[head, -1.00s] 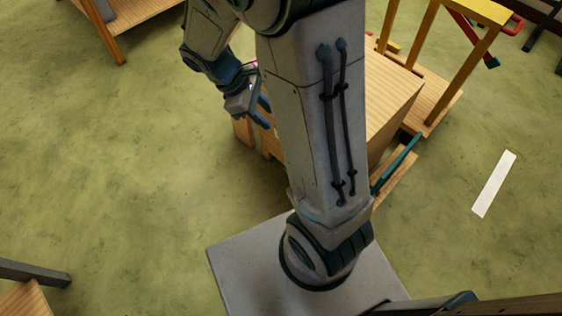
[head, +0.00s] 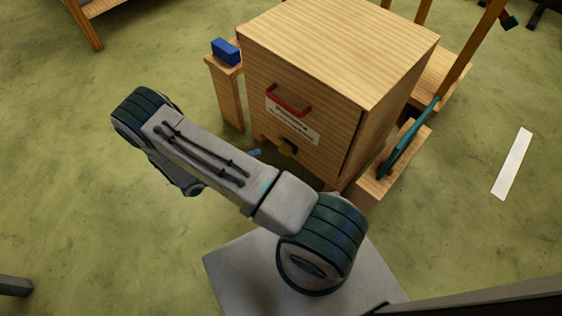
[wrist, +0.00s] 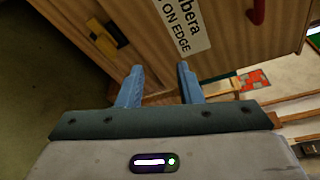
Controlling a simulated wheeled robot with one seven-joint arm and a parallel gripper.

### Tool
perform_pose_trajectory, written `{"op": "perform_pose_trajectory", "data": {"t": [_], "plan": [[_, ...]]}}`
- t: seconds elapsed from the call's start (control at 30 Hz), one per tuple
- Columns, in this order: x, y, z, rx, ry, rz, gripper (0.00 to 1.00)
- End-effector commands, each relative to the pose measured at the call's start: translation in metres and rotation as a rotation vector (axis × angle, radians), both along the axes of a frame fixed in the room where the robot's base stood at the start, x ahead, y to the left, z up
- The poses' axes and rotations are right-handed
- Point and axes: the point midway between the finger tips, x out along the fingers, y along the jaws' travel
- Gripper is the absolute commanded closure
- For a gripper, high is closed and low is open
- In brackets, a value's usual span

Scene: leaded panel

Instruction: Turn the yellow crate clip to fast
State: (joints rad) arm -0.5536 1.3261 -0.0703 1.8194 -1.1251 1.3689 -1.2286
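The yellow crate clip (head: 286,149) sits low on the front of the wooden crate (head: 340,50), with a dark piece beside it. In the wrist view the clip (wrist: 103,40) is at the upper left, a yellow piece with a dark block against the wood. Whether it stands at fast cannot be told. My gripper (wrist: 160,84) is open and empty, its two blue fingers apart in front of the crate face. The clip lies off to the left of the fingers, not between them. In the head view my arm hides most of the gripper; only a blue bit shows.
The crate front carries a red handle (head: 289,100) and a white label (head: 293,121). A blue block (head: 226,52) rests on a wooden post left of the crate. A teal bar (head: 405,145) leans at the right.

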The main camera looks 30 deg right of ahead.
Motion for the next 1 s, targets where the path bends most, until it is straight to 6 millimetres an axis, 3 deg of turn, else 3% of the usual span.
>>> {"op": "perform_pose_trajectory", "data": {"t": [0.03,0.1,0.3,0.57,1.0], "plan": [[-0.003,0.0,-0.038,-0.04,0.065,0.053,0.67],[-0.005,0.0,-0.066,-0.09,0.142,0.118,0.67],[-0.011,-0.001,-0.118,-0.187,0.288,0.24,0.67],[-0.01,-0.011,-0.132,-0.219,0.333,0.276,0.67],[0.02,-0.093,-0.133,-0.216,0.33,0.272,0.67]]}}
